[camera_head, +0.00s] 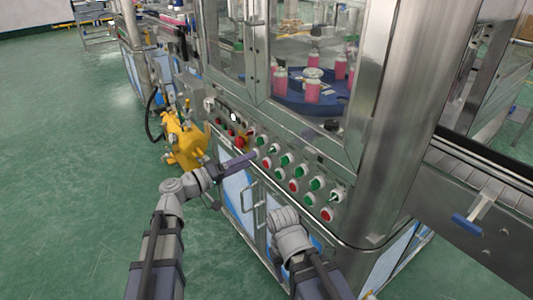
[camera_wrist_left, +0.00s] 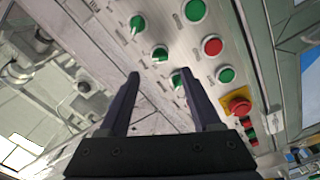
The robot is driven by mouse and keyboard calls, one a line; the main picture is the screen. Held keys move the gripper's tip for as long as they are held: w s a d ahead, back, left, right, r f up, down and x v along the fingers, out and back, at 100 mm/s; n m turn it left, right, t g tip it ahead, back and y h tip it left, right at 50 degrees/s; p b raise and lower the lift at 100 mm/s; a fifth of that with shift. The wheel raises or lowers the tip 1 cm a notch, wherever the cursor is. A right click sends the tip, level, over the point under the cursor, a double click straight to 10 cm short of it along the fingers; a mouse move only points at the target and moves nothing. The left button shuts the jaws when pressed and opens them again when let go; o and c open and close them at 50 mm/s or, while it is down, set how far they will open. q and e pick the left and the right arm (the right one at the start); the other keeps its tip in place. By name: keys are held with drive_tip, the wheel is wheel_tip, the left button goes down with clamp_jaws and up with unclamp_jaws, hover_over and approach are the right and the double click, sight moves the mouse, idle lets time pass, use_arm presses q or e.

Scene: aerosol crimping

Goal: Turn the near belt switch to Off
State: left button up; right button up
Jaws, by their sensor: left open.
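The control panel (camera_head: 290,172) on the machine's front carries several green and red buttons and green switches. Its labels are too small to read, so I cannot tell which switch is the near belt one. In the left wrist view, three green switches with pale handles show: an upper one (camera_wrist_left: 137,23), a middle one (camera_wrist_left: 160,53) and a lower one (camera_wrist_left: 177,80). My left gripper (camera_head: 252,157) is at the panel's left part. In its wrist view the left gripper (camera_wrist_left: 157,75) is open, with the lower switch near its right fingertip; contact cannot be told. My right gripper is hidden; only its wrist shows.
A red emergency button on yellow (camera_wrist_left: 238,105) lies right of the left gripper's right finger. A yellow robot arm (camera_head: 184,140) stands left of the panel. A metal handle (camera_head: 246,196) sticks out below the panel. A steel conveyor (camera_head: 475,185) runs at the right.

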sight(268, 152)
use_arm(q)
drive_tip(key=shift+x, duration=3.95)
clamp_jaws()
